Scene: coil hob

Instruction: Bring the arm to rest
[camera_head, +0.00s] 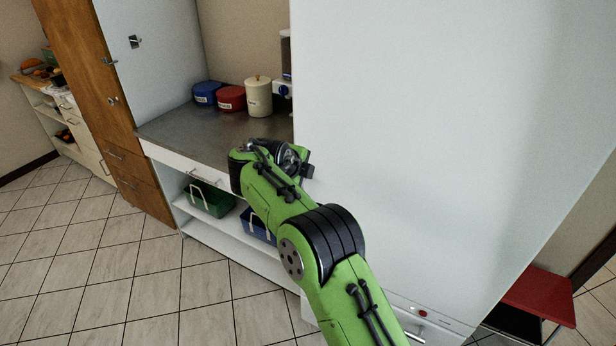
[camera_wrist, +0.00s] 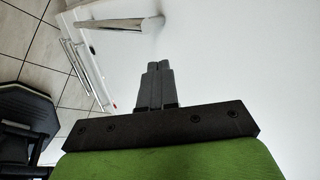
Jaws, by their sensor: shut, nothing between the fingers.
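My green arm reaches forward from the bottom of the head view, in front of a tall white cabinet (camera_head: 430,130). Its black end, with my gripper (camera_head: 307,170), is beside the cabinet's left edge, near the metal worktop (camera_head: 185,130). In the wrist view my gripper (camera_wrist: 158,68) has its two grey fingers together, with nothing between them. The fingers point toward a plain white surface (camera_wrist: 240,60); I cannot tell how far off it is.
A blue tin (camera_head: 206,94), a red tin (camera_head: 231,99) and a cream canister (camera_head: 258,97) stand on the worktop. A green basket (camera_head: 208,199) and a blue basket (camera_head: 257,227) sit below. A red-topped stool (camera_head: 541,296) is at right. Tiled floor (camera_head: 90,260) is clear at left.

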